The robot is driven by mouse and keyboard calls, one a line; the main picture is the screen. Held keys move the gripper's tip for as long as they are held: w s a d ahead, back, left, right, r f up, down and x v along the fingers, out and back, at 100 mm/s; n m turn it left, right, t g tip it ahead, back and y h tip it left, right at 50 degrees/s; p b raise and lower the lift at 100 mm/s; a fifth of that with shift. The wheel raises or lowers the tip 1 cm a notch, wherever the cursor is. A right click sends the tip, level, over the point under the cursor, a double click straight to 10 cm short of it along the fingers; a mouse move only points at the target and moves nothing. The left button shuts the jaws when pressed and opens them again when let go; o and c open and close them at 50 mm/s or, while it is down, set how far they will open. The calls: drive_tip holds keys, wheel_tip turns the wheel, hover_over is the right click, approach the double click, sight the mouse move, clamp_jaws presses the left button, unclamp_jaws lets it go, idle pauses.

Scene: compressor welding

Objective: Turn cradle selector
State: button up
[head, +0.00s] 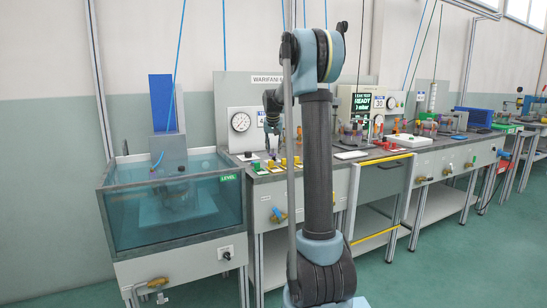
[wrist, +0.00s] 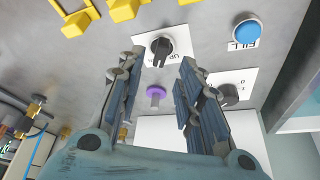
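A black selector knob (wrist: 160,48) sits on a white plate on the grey panel in the wrist view. Its plate shows letters that read "UP", partly hidden. My gripper (wrist: 161,58) is open, with its two fingers apart and the knob showing between the fingertips. I cannot tell whether either finger touches it. A second black knob (wrist: 228,94) on another white plate is partly behind the right finger. In the head view my gripper (head: 272,150) is low over the bench panel, and the knobs there are too small to tell apart.
A blue button (wrist: 247,27) marked "FILL" and a purple knob (wrist: 155,92) are close by. Yellow parts (wrist: 124,9) line the panel's top left. A glass water tank (head: 170,215) stands left of the bench, and a gauge (head: 240,122) is behind my gripper.

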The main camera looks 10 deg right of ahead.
sight(274, 156)
drive_tip(key=shift+x, duration=2.4)
clamp_jaws()
